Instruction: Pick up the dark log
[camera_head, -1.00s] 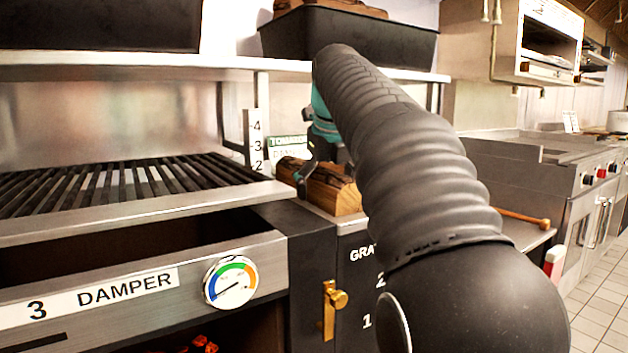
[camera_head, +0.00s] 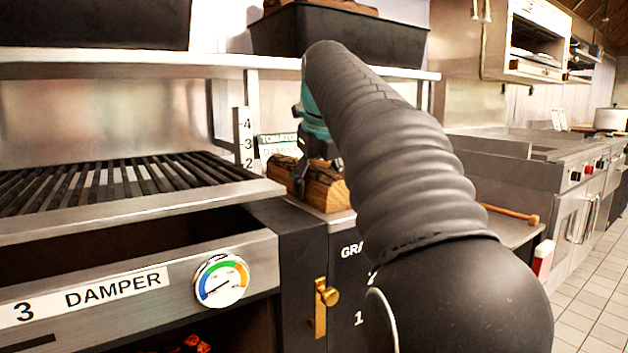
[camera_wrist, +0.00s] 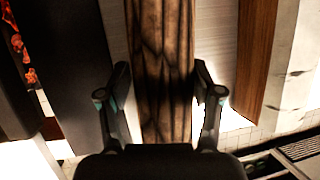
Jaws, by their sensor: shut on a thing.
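A log (camera_head: 325,190) with dark, cracked bark and a pale cut end is at the counter's left end, just right of the grill. My gripper (camera_head: 314,160) comes down over it from above, partly hidden by my arm. In the wrist view, the log (camera_wrist: 163,110) runs lengthwise between the two fingers (camera_wrist: 162,75), one on each side. The gripper is shut on it. The log looks to be at counter height; whether it touches the counter is hard to tell.
The grill grate (camera_head: 110,185) lies left, above a damper gauge (camera_head: 221,281) and glowing coals (camera_head: 192,343). A shelf (camera_head: 120,66) with black bins (camera_head: 340,38) hangs above. A number scale (camera_head: 243,137) stands behind the log. A wooden handle (camera_head: 508,213) lies on the right.

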